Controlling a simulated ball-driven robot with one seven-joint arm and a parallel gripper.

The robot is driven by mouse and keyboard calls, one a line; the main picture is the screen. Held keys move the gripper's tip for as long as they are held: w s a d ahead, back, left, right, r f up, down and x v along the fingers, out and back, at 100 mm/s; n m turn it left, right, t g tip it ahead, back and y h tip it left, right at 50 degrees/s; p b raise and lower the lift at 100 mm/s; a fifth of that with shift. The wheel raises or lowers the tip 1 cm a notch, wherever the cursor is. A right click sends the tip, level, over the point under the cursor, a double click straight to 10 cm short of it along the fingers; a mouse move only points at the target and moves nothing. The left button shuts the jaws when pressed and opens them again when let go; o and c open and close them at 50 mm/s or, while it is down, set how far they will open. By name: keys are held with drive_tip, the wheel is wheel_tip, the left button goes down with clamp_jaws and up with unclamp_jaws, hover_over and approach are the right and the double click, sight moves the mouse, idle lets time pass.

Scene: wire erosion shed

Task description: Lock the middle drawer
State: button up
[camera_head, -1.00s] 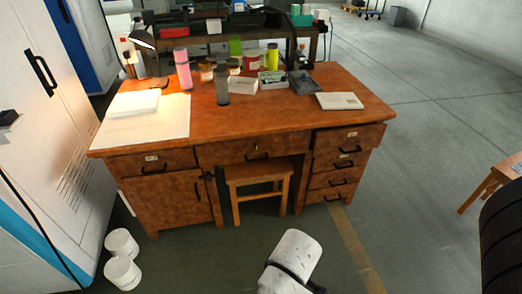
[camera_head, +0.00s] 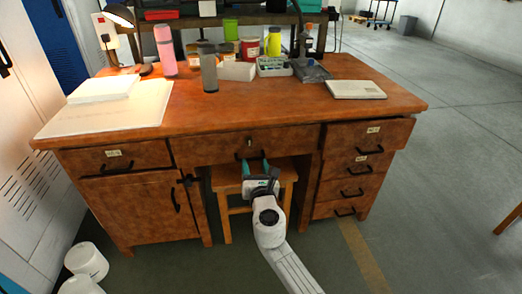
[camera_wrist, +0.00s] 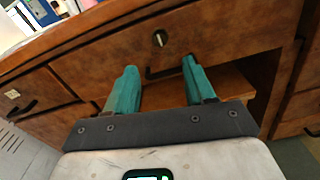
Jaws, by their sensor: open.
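The middle drawer (camera_head: 215,147) is the wide wooden front at the centre of the desk, and it looks closed. Its lock (camera_head: 249,141), with a small metal piece standing in it, sits near the top middle of the front. The lock also shows in the wrist view (camera_wrist: 160,38), just beyond the fingertips. A dark handle (camera_wrist: 150,73) lies below the lock, partly hidden by my gripper. My gripper (camera_head: 255,163) is open and empty, its teal fingers pointing at the drawer front below the lock. In the wrist view the fingers (camera_wrist: 160,65) are wide apart; contact cannot be told.
A wooden stool (camera_head: 228,183) stands under the drawer, beneath my gripper. The top right drawer (camera_head: 345,137) sticks out a little. The desktop (camera_head: 300,110) holds bottles, boxes, papers and a lit lamp (camera_head: 120,16). White tubs (camera_head: 86,261) stand at lower left.

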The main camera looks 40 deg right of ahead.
sight(249, 143)
drive_tip(key=b+x, duration=0.3)
drive_tip(key=x, duration=0.7)
drive_tip(key=shift+w+d, duration=0.2)
drive_tip(key=shift+d, duration=0.05)
clamp_jaws()
